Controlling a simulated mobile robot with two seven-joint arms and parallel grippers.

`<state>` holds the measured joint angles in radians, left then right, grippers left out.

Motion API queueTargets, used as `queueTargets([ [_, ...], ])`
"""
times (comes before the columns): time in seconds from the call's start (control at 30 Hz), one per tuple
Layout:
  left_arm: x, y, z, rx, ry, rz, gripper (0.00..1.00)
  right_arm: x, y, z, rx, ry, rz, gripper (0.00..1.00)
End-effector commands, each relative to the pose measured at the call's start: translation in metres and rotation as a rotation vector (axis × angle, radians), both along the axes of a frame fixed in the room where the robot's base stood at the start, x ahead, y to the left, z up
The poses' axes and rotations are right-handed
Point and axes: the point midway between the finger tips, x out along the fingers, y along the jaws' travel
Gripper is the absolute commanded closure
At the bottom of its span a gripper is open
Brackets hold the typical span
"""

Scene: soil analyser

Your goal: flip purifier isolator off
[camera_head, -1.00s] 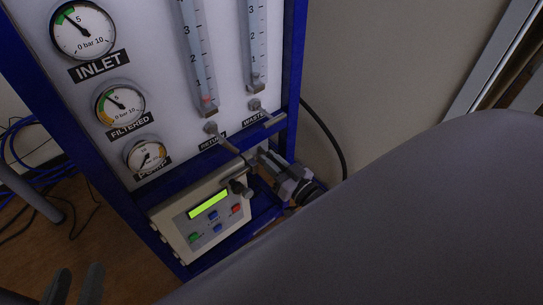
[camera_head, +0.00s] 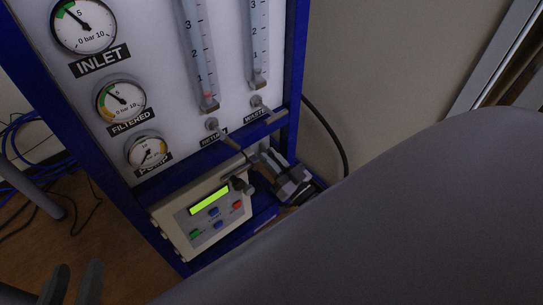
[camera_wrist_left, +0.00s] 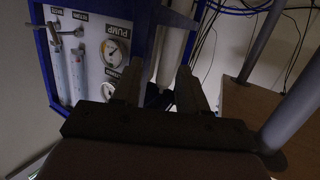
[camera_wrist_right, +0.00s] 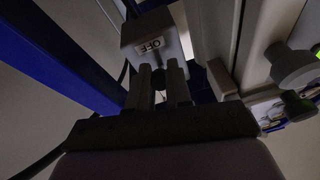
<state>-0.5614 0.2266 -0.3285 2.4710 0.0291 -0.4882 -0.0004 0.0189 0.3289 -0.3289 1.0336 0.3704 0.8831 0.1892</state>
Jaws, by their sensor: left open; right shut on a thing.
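The purifier isolator (camera_wrist_right: 140,27) shows in the right wrist view as a grey box with a white OFF label (camera_wrist_right: 150,46) on its near face. My right gripper (camera_wrist_right: 159,78) is shut just below that label on a small dark lever of the isolator. The lever is mostly hidden between the fingers, so its exact position cannot be told. In the head view my right gripper (camera_head: 268,162) is at the right side of the blue-framed panel, and the isolator is not clearly visible. My left gripper (camera_head: 75,283) is open and empty at the bottom left; it also shows in the left wrist view (camera_wrist_left: 153,88).
The white panel (camera_head: 170,80) carries gauges, flow tubes and valves. A beige controller (camera_head: 180,226) with a lit green screen stands below it, left of my right gripper. Blue cables (camera_head: 22,130) lie at the left. My right arm covers the lower right.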

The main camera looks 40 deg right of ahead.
Motion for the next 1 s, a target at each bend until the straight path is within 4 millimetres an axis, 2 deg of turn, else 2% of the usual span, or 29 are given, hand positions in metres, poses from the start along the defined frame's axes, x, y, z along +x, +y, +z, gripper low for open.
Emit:
queueTargets([
  [0.07, 0.0, 0.0, 0.0, 0.0, 0.0, 0.0, 0.57, 0.001, 0.001, 0.0, 0.0, 0.001, 0.0, 1.0],
  [0.1, 0.0, 0.0, 0.0, 0.0, 0.0, 0.0, 0.57, 0.001, 0.001, 0.0, 0.0, 0.001, 0.0, 0.71],
  [0.17, 0.0, 0.0, 0.0, 0.0, 0.0, 0.0, 0.57, 0.001, 0.001, 0.0, 0.0, 0.001, 0.0, 0.56],
  [0.53, -0.001, 0.0, 0.002, -0.002, 0.004, -0.001, 0.57, -0.006, -0.001, -0.001, 0.0, 0.002, -0.001, 0.56],
  [0.67, -0.001, -0.002, 0.003, -0.016, 0.024, -0.008, 0.57, -0.024, -0.003, -0.006, 0.0, 0.005, -0.001, 0.56],
  [0.8, -0.001, -0.004, -0.005, -0.022, 0.061, -0.014, 0.57, -0.046, -0.006, -0.013, -0.002, 0.005, 0.0, 0.56],
  [1.0, 0.002, -0.006, -0.004, -0.042, 0.071, -0.012, 0.57, -0.065, -0.008, -0.02, -0.001, 0.003, 0.0, 0.56],
])
